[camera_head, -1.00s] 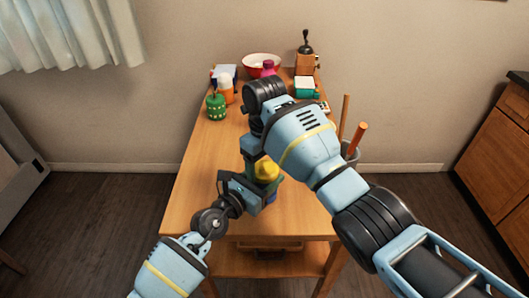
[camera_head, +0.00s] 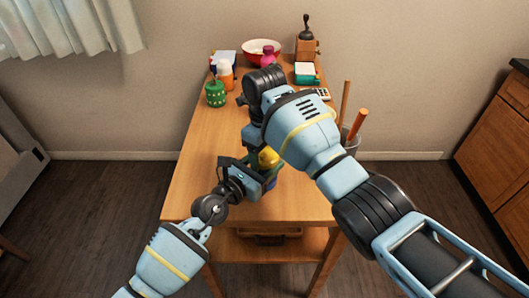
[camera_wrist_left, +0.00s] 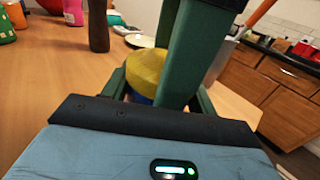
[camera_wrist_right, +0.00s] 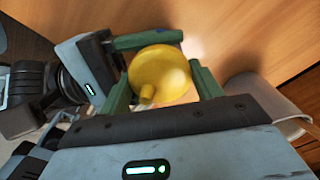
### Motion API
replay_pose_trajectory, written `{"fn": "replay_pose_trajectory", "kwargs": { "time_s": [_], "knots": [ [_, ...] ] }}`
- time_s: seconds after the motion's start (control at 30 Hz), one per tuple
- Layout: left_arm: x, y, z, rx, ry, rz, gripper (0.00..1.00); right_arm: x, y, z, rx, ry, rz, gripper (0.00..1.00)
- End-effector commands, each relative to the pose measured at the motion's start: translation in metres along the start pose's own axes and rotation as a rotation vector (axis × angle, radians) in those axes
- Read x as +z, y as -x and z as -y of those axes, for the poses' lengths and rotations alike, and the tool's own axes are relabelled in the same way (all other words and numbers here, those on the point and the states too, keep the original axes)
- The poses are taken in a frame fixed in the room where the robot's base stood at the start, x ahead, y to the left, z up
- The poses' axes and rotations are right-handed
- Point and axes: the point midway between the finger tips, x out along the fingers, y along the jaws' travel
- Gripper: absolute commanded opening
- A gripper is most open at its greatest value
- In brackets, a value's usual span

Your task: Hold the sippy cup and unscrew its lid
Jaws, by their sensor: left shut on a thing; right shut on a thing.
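The sippy cup has a yellow lid (camera_head: 268,157) with a short spout, and a blue body (camera_wrist_left: 138,98). It stands upright near the front of the table. My left gripper (camera_head: 258,178) comes in low from the left and is shut around the cup's body. My right gripper (camera_wrist_right: 163,88) comes from above and is shut on the lid, with a green finger on either side of it. The lid and spout show clearly in the right wrist view (camera_wrist_right: 170,68). The lower body is mostly hidden by my left gripper. I cannot tell whether the lid is loose.
At the back of the wooden table (camera_head: 205,150) stand a green dotted cup (camera_head: 215,94), an orange bottle (camera_head: 225,75), a red bowl (camera_head: 262,47) and a coffee grinder (camera_head: 306,42). A grey holder (camera_head: 351,143) with wooden handles is close right of my right arm. The table's left side is clear.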

Motion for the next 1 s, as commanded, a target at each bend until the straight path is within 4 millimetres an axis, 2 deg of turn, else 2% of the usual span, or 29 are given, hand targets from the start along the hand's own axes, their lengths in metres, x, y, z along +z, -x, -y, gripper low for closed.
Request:
{"fn": "replay_pose_trajectory", "kwargs": {
  "time_s": [0.1,0.3,0.7,0.73,0.87,1.0],
  "knots": [
    [-0.0008,0.0002,0.0001,0.000,0.000,-0.001,0.00,-0.0001,0.0001,0.0001,0.000,0.169,0.000,0.37],
    [-0.0008,0.0002,0.0001,0.000,0.000,-0.002,0.00,-0.0001,0.0003,0.0001,0.000,0.384,0.000,0.37],
    [-0.0008,0.0002,0.0000,0.000,0.000,-0.002,0.00,-0.0001,0.0004,0.0001,-0.001,0.435,0.000,0.37],
    [-0.0008,0.0002,0.0000,0.000,0.000,-0.002,0.00,-0.0001,0.0004,0.0001,-0.001,0.434,0.000,0.68],
    [-0.0009,0.0002,0.0000,0.000,0.000,-0.002,0.00,-0.0001,0.0003,0.0001,-0.001,0.434,0.000,0.85],
    [-0.0009,0.0003,-0.0007,0.001,0.000,-0.002,0.00,-0.0004,-0.0001,0.0000,0.001,0.434,-0.002,0.86]
  ]
}}
